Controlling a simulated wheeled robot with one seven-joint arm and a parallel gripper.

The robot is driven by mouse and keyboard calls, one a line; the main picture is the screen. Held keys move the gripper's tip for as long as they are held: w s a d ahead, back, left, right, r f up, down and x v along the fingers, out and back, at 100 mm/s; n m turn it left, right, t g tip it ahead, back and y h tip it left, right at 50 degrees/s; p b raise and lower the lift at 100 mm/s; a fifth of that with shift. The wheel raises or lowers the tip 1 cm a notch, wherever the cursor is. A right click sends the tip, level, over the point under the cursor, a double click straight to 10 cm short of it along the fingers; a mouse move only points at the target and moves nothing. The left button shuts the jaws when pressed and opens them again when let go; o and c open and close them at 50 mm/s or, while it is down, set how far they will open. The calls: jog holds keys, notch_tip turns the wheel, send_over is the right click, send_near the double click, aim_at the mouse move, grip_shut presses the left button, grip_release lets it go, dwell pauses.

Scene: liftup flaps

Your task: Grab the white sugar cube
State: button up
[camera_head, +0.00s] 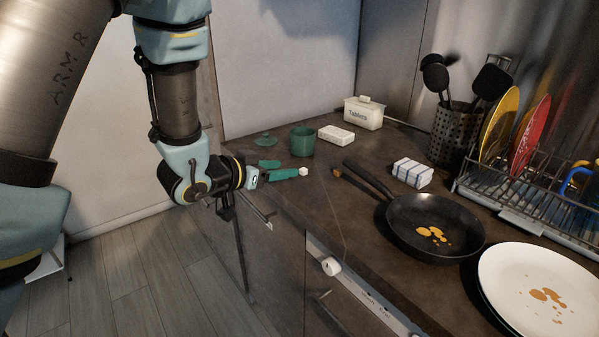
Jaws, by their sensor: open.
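The small white sugar cube (303,171) is on the dark countertop (330,214), near the left front edge. My gripper (288,169) reaches in from the left, low over the counter, with its teal fingers open and spread. The cube shows right at the tip of the nearer finger. I cannot tell whether they touch or whether the cube is partly between the fingers. Nothing is seen held.
A brown lump (337,173), a black pan (434,228), a striped packet (412,173), a plate (540,291) and a dish rack (530,205) lie right.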

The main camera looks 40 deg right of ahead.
aim_at(303, 169)
jog(key=x, duration=0.1)
jog(key=p+x, duration=0.1)
jog(key=x, duration=0.3)
jog(key=shift+s+d+f+p, duration=0.1)
jog(key=shift+s+f+p, duration=0.1)
jog(key=shift+s+p, duration=0.15)
jog(key=shift+w+d+f, duration=0.15)
jog(key=shift+d+f, duration=0.15)
jog(key=shift+d, duration=0.25)
jog(key=shift+c, duration=0.4)
grip_shut()
